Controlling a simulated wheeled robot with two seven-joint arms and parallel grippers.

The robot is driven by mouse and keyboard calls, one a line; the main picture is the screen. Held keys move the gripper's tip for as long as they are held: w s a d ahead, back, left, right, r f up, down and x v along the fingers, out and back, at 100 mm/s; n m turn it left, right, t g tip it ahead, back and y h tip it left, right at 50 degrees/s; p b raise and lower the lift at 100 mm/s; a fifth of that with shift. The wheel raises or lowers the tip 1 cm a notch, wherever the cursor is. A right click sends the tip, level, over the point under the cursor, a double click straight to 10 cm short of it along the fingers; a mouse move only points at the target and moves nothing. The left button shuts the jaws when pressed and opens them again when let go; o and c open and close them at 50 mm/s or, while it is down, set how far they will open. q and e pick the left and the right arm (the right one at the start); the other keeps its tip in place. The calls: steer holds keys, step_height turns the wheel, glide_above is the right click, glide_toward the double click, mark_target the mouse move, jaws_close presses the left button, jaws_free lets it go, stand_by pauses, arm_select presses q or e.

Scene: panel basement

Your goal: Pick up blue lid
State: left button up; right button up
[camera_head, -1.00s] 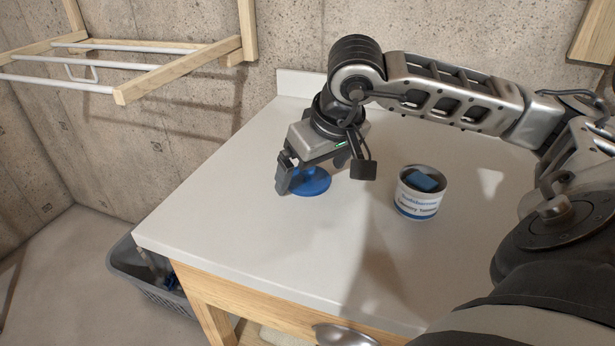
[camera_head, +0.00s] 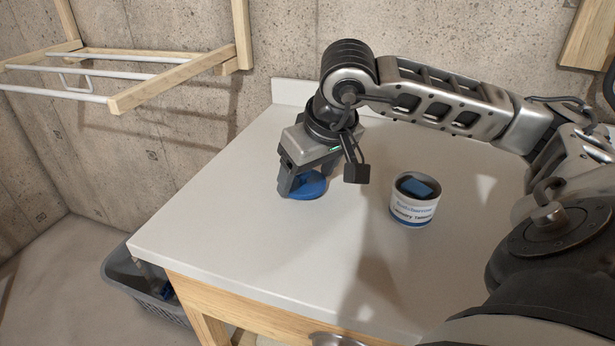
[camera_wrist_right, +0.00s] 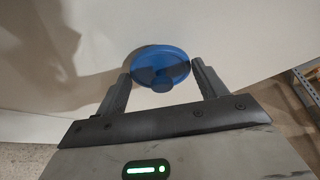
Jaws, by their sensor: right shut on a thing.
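The blue lid (camera_head: 312,188) is a round disc at the back left part of the white tabletop. My right gripper (camera_head: 303,183) is over it, pointing down, and shut on it. In the right wrist view, the lid (camera_wrist_right: 160,66) sits between the two finger ends, with a small round knob showing at its near side. The near finger hides part of the lid in the head view, and I cannot tell whether the lid is off the table. My left gripper is not in view.
A white can (camera_head: 413,200) with a blue item (camera_head: 417,187) inside stands right of the lid. The tabletop (camera_head: 240,240) is clear in front. A grey basket (camera_head: 150,292) is on the floor at left. A wooden rack (camera_head: 170,82) hangs on the concrete wall.

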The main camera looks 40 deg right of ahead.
arm_select(q)
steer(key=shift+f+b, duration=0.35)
steer(key=shift+b, duration=0.6)
arm_select(e)
steer(key=s+a+r, duration=0.2)
steer(key=s+r, duration=0.4)
steer(key=s+a+r, duration=0.3)
steer(key=s+r, duration=0.2)
steer(key=s, duration=0.1)
steer(key=shift+s+a+r, duration=0.25)
steer(key=shift+s+r, duration=0.05)
steer(key=shift+r, duration=0.1)
